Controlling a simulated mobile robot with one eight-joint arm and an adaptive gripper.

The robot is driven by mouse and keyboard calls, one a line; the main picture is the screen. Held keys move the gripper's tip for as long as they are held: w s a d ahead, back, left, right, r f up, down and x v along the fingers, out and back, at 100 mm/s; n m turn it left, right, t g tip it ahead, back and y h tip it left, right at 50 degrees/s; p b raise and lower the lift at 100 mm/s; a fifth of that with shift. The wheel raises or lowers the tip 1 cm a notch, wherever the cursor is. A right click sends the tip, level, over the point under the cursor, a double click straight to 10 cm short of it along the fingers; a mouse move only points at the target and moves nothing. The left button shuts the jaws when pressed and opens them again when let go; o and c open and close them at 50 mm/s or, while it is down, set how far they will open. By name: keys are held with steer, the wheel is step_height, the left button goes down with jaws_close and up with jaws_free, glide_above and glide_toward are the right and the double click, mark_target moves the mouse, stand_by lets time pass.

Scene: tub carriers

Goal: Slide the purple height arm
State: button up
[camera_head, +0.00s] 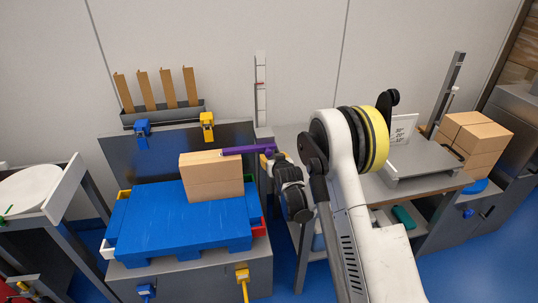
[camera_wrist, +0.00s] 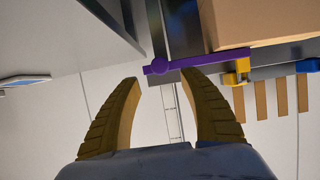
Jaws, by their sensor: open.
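The purple height arm (camera_head: 245,150) is a thin bar that reaches sideways over the top of a cardboard box (camera_head: 212,177) to a pale marked post (camera_head: 260,95). In the wrist view the purple height arm (camera_wrist: 205,61) ends in a round knob at its left. My gripper (camera_head: 268,157) is at the post end of the arm. In the wrist view my gripper (camera_wrist: 160,77) is open, with a tan finger on each side of the knob's line. The knob shows at or just beyond the fingertips; I cannot tell whether they touch it.
The box stands on a blue pallet (camera_head: 180,225) on a grey bench. Blue (camera_head: 142,128) and yellow (camera_head: 207,120) clamps sit on the panel behind. At right are a grey scale-like stand (camera_head: 425,165) and stacked boxes (camera_head: 480,140). A white round tub (camera_head: 30,188) stands at left.

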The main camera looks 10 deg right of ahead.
mark_target(269, 153)
steer(key=b+x, duration=0.2)
steer(key=x, duration=0.5)
steer(key=shift+w+f, duration=0.2)
steer(key=shift+w, duration=0.15)
jaws_close()
